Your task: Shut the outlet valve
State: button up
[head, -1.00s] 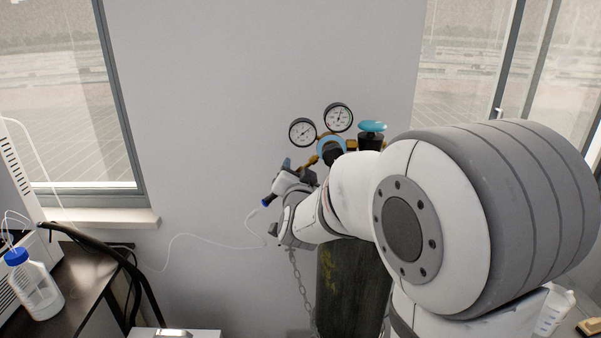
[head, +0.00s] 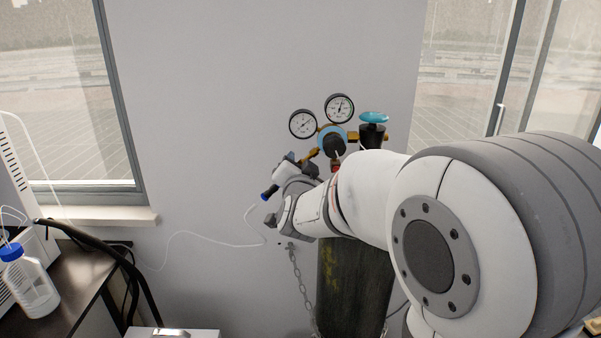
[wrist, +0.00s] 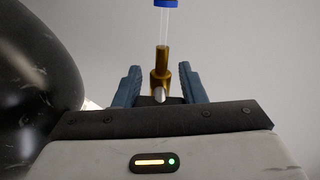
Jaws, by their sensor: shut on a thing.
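The outlet valve (wrist: 161,76) is a brass fitting with a small silver-grey part, standing between the two dark blue fingers in the wrist view. My gripper (wrist: 160,82) is shut on it. In the head view my gripper (head: 290,167) is at the left end of the brass regulator (head: 311,155) and covers most of the valve. In the wrist view a clear tube with a blue collar (wrist: 180,3) continues from the brass. The exact finger contact is hard to see.
Two round gauges (head: 303,124) (head: 339,108), a round regulator knob (head: 334,146) and a teal cylinder handwheel (head: 374,117) are close by. The dark gas cylinder (head: 350,285) stands below my arm, beside a chain (head: 300,275). A thin white hose (head: 200,236) runs left.

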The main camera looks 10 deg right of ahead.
jog(key=o, duration=1)
jog(key=s+a+b, duration=0.1)
jog(key=s, duration=0.6)
jog(key=shift+s+a, duration=0.25)
jog(key=shift+s, duration=0.1)
